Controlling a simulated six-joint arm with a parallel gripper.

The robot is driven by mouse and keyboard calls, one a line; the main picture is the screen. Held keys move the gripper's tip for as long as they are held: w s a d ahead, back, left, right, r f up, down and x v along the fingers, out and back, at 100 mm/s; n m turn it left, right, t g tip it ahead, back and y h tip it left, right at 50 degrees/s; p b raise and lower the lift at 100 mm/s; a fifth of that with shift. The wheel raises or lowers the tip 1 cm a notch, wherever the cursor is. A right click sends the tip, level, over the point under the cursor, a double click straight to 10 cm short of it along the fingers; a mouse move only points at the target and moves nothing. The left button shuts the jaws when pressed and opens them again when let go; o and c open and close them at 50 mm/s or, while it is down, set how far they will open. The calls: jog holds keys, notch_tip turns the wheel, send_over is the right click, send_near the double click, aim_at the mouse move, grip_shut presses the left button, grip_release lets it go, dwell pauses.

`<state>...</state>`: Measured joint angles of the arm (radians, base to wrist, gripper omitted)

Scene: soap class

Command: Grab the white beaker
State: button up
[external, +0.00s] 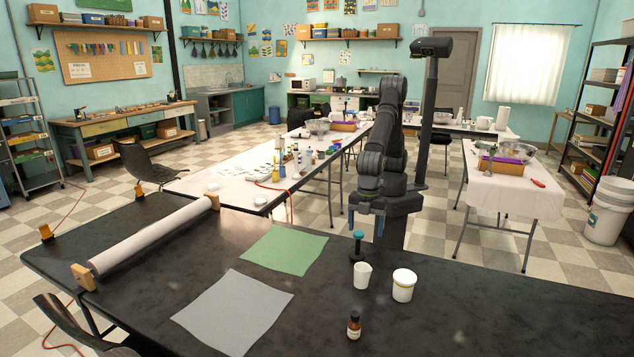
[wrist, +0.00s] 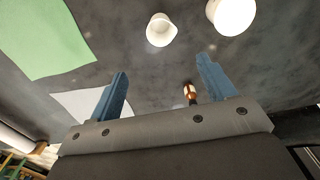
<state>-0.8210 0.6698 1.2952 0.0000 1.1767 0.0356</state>
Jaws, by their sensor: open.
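The white beaker (external: 362,276) is a small plain cup standing upright on the dark table. In the wrist view the beaker (wrist: 159,31) has a small spout and is at the top middle, beyond my fingertips. My gripper (external: 366,224) is above the table, higher than the beaker and behind it in the external view.
A larger white tub (external: 403,286) stands close to the right of the beaker. A brown bottle (external: 354,326) is in front, and a teal-topped dark item (external: 358,246) is behind. A green sheet (external: 283,250), a grey sheet (external: 232,312) and a paper roll (external: 150,236) lie to the left.

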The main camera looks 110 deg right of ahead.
jog(key=n, duration=0.8)
send_over(362, 269)
jog(key=w+a, duration=0.2)
jog(key=a, duration=0.1)
notch_tip(362, 269, down, 13)
jog(key=f, duration=0.3)
jog(key=d+f, duration=0.1)
jog(key=shift+s+f, duration=0.25)
jog(key=shift+s, duration=0.15)
jog(key=shift+f, duration=0.5)
jog(key=shift+c, duration=0.5)
jog(key=shift+a, duration=0.1)
jog(key=c, duration=1)
